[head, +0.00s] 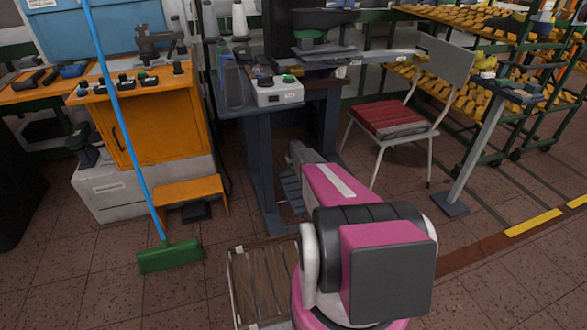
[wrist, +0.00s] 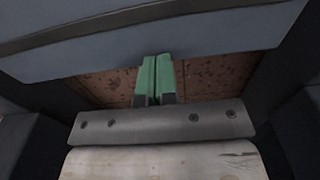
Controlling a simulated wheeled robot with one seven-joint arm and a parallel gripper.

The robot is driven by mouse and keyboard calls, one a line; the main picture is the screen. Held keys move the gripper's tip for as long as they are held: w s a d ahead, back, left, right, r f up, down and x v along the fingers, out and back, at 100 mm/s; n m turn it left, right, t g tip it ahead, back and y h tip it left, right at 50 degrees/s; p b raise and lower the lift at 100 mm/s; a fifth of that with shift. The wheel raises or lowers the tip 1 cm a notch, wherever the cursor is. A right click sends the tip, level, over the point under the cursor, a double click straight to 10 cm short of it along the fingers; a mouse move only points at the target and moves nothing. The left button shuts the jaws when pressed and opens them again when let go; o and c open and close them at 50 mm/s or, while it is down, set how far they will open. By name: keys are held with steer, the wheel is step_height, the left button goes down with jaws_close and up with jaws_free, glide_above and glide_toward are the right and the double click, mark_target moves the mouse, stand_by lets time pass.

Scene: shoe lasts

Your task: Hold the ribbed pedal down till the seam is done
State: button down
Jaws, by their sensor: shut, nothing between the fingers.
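A dark blue-grey slatted plate (head: 290,188), which looks like the ribbed pedal, sits low between the legs of the machine table (head: 257,150). My arm reaches down beside it and hides part of it. My gripper's fingers cannot be made out in the head view. In the wrist view my gripper (wrist: 156,78) shows two green fingertips pressed together with nothing between them. Brown floor (wrist: 215,75) lies beyond them, and a blue-grey bar crosses above them. I cannot tell whether the fingertips touch the pedal.
A red-seated chair (head: 390,117) stands right of the machine table. A blue-handled broom with a green head (head: 170,255) and a small orange step (head: 190,188) are on the left. A wooden slatted platform (head: 262,285) lies near my base. Racks of shoe lasts stand behind right.

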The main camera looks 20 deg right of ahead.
steer(key=shift+w+a+f, duration=0.1)
steer(key=shift+w+f, duration=0.1)
steer(key=shift+f, duration=0.3)
steer(key=shift+w+a+f, duration=0.1)
steer(key=shift+w+f, duration=0.1)
steer(key=shift+f, duration=0.25)
step_height(320, 180, up, 16)
steer(key=shift+d, duration=0.15)
stand_by(0.9)
steer(key=s+a+r+t, duration=0.1)
steer(key=s+a+r, duration=0.4)
steer(key=a, duration=0.2)
steer(key=shift+a+t, duration=0.25)
steer(key=shift+t, duration=0.15)
glide_above(283, 174)
step_height(283, 174, down, 14)
steer(key=shift+w+r, duration=0.15)
steer(key=shift+r, duration=0.05)
